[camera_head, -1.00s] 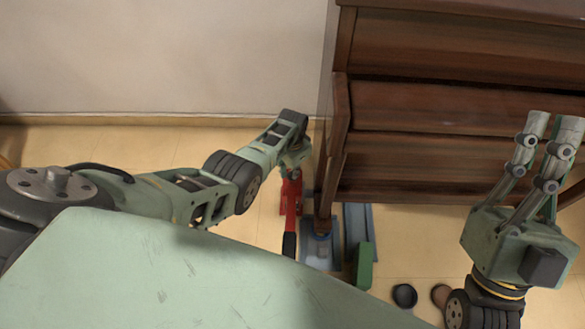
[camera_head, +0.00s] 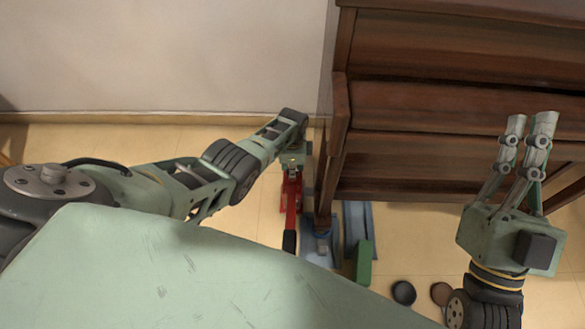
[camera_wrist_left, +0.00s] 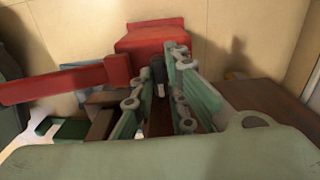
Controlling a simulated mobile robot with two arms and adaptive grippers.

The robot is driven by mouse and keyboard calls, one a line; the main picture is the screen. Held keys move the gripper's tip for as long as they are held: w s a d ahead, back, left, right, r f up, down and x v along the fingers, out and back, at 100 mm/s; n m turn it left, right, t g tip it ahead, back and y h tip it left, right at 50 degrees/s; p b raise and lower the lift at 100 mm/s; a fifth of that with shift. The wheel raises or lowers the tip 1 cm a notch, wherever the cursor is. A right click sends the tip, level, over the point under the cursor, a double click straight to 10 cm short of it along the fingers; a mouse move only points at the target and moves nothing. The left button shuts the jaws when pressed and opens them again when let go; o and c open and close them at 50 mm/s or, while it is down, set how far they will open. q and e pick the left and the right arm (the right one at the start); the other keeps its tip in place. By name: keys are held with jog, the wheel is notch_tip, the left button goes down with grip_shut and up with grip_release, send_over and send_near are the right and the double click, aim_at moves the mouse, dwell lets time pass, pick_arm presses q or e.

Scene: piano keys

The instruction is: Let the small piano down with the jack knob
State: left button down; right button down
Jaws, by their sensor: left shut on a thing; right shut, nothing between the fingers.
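The brown wooden piano (camera_head: 430,105) stands against the wall, its near left leg over a blue metal piece (camera_head: 318,250). The red jack (camera_head: 291,200) is on the floor by the piano's left side, its red lever with a black grip (camera_head: 289,242) pointing toward me. In the left wrist view the red jack body (camera_wrist_left: 150,38) and lever (camera_wrist_left: 60,84) show. My left gripper (camera_wrist_left: 160,88) is shut on the small dark jack knob (camera_wrist_left: 158,70), which the fingers partly hide. My right gripper (camera_head: 531,122) is shut and empty in front of the piano's right part.
A second blue metal strip (camera_head: 358,225) and a green block (camera_head: 364,263) lie right of the jack. A black cup (camera_head: 404,292) and a brown cup (camera_head: 441,293) are on the floor nearby.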

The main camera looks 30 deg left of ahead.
dwell(0.4)
pick_arm(q)
jog(key=c, duration=1.7)
grip_release()
jog(key=shift+c, duration=0.2)
notch_tip(320, 180, up, 12)
